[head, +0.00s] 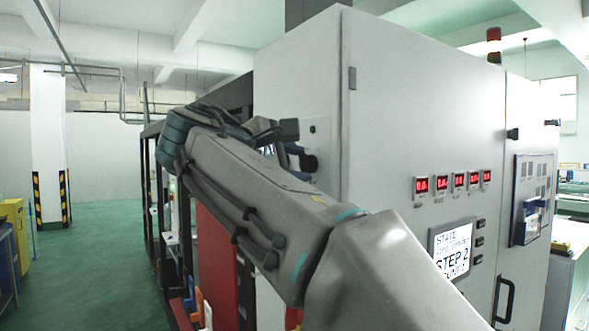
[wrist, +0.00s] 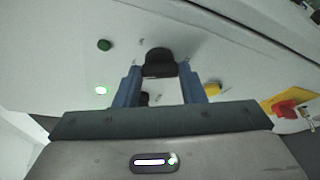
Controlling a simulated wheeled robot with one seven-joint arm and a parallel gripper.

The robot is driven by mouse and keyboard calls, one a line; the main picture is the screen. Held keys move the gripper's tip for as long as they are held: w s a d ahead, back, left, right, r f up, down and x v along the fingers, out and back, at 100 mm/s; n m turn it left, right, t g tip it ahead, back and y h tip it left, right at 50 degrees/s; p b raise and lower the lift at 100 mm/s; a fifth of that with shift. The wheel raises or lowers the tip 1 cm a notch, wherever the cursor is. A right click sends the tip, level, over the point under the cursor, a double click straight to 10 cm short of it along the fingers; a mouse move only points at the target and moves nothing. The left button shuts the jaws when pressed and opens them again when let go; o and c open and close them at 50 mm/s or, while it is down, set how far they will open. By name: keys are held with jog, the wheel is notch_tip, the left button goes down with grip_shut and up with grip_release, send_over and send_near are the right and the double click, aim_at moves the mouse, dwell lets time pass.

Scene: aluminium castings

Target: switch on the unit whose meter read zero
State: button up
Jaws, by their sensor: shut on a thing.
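In the wrist view, my gripper (wrist: 160,76) has its two blue fingers on either side of a black knob (wrist: 158,58) on a pale panel, shut on it. In the head view the knob (head: 309,163) is on the cabinet's left side face, and my gripper (head: 294,149) reaches it, partly hidden by my arm. A lit green lamp (wrist: 101,90) and a dark green button (wrist: 104,45) sit left of the knob in the wrist view. Red digital meters (head: 459,180) line the cabinet front; their digits are too small to read surely.
The large grey cabinet (head: 400,100) fills the right. Its screen (head: 452,250) shows "STATE" and "STEP 2". A red knob on yellow (wrist: 285,107) is at the right in the wrist view. Green floor (head: 105,260) is clear at left, with a striped pillar (head: 50,150) beyond.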

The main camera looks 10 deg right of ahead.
jog(key=m+t+h+b, duration=0.1)
jog(key=m+b, duration=0.2)
jog(key=b, duration=0.1)
jog(key=f+m+b, duration=0.1)
jog(key=m+b, duration=0.2)
jog(key=b, duration=0.1)
jog(key=m+t+h+b, duration=0.1)
jog(key=m+b, duration=0.1)
jog(key=b, duration=0.2)
jog(key=shift+f+m+t+h+b, duration=0.15)
jog(key=shift+m+t+h+b, duration=0.15)
jog(key=shift+m, duration=0.1)
jog(key=shift+m+h+b, duration=0.3)
jog(key=shift+m+b, duration=0.2)
jog(key=shift+m, duration=0.2)
jog(key=o, duration=1)
jog(key=shift+r, duration=0.2)
jog(key=b+v, duration=0.2)
jog(key=v, duration=1.2)
jog(key=shift+w+f+b, duration=0.1)
jog(key=shift+f+b, duration=0.05)
jog(key=shift+b, duration=0.15)
